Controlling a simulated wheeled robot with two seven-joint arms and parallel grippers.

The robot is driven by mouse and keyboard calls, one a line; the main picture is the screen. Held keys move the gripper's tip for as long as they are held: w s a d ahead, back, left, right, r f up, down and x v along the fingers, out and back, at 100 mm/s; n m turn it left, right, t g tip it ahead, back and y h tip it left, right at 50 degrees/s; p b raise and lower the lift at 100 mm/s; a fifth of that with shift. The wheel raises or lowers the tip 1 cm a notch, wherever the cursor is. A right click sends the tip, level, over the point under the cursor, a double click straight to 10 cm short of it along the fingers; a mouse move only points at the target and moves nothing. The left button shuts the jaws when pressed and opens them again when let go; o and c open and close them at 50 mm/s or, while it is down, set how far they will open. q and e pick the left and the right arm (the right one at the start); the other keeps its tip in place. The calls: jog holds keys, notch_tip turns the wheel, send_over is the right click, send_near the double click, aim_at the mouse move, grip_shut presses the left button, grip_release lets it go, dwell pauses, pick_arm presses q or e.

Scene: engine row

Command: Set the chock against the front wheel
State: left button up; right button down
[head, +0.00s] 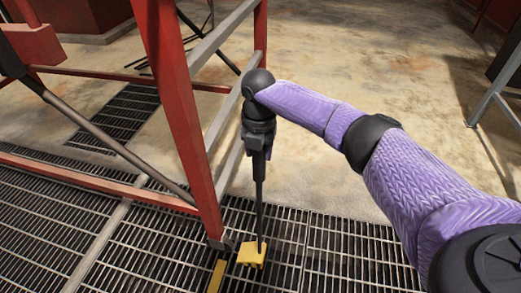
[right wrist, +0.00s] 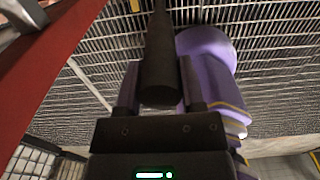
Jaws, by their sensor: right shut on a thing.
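The yellow chock (head: 251,255) is at the lower end of a long dark pole (head: 260,195), low over or on the floor grating. I cannot tell whether it touches the grating. My right gripper (head: 259,146) is shut on the upper part of the pole, which hangs nearly upright below it. In the right wrist view the fingers (right wrist: 158,88) close around the thick dark handle (right wrist: 160,55). I cannot make out the front wheel in either view. My left gripper is not in view.
A red frame leg (head: 182,115) stands just left of the pole, with a grey rail (head: 222,125) behind it. A yellow strip (head: 216,276) lies left of the chock. Grating (head: 345,250) to the right is clear, with bare concrete (head: 340,75) beyond.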

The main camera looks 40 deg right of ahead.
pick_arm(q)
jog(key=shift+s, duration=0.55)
pick_arm(e)
jog(key=shift+w+a+r, duration=0.1)
jog(key=shift+w+a, duration=0.2)
jog(key=shift+w, duration=0.05)
pick_arm(q)
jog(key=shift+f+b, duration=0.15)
jog(key=shift+b, duration=0.15)
pick_arm(e)
jog(key=shift+w+a, duration=0.1)
jog(key=shift+w, duration=0.05)
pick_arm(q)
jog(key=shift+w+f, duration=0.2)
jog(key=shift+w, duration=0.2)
pick_arm(e)
jog(key=shift+w+a, duration=0.1)
jog(key=shift+w, duration=0.05)
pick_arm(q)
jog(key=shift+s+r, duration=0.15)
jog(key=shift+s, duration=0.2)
